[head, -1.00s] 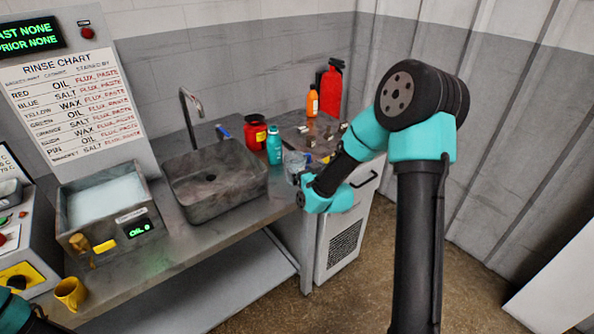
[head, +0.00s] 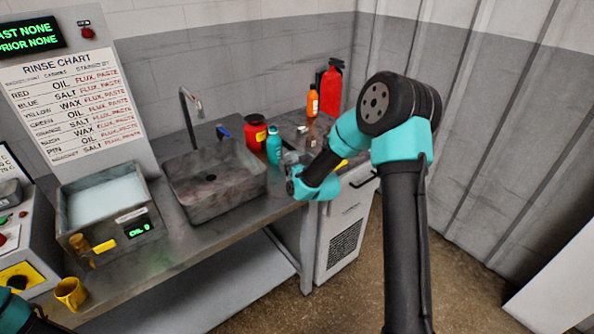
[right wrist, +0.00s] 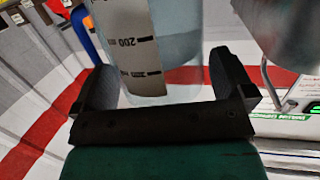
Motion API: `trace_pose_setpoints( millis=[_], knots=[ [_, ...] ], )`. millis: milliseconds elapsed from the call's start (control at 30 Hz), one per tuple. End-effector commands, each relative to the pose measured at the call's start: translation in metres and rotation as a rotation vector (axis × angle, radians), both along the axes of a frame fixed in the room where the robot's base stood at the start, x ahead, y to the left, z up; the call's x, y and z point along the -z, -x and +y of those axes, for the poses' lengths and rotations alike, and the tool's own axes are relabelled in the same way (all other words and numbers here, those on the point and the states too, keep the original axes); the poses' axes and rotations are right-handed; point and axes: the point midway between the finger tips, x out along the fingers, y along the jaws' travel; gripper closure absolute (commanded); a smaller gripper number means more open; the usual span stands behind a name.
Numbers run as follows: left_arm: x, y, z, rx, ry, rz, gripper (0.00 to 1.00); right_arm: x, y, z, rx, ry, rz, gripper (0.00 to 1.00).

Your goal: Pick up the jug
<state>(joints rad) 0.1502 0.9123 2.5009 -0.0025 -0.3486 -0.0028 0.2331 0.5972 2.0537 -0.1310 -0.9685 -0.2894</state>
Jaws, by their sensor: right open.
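The jug is clear, with a pale scale strip marked 200. In the right wrist view the jug (right wrist: 185,50) stands between the two black fingers of my right gripper (right wrist: 160,85), which are apart, one on each side of it. In the head view the jug (head: 291,158) shows only in part behind my right wrist, on the counter right of the sink. My left gripper is not in view; only part of my left arm shows at the bottom left corner.
A teal bottle (head: 273,146) and a red jar (head: 255,132) stand close left of the jug. An orange bottle (head: 312,102) stands farther back. The stone sink (head: 225,196) is to the left. A yellow mug (head: 70,292) sits at the counter's front left.

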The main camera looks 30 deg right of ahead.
Motion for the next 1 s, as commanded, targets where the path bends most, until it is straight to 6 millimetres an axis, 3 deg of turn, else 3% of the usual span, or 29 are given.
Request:
trace_pose_setpoints(
  millis=[467, 900, 1000],
  knots=[
    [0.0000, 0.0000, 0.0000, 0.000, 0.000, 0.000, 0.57, -0.0002, -0.0013, -0.0002, 0.000, 0.000, -0.001, 0.00],
    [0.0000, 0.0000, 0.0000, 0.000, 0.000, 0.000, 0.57, -0.0002, -0.0012, -0.0002, 0.000, 0.000, -0.001, 0.41],
    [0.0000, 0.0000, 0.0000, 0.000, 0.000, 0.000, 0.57, -0.0010, -0.0015, -0.0002, 0.000, 0.000, -0.002, 0.44]
  ],
)
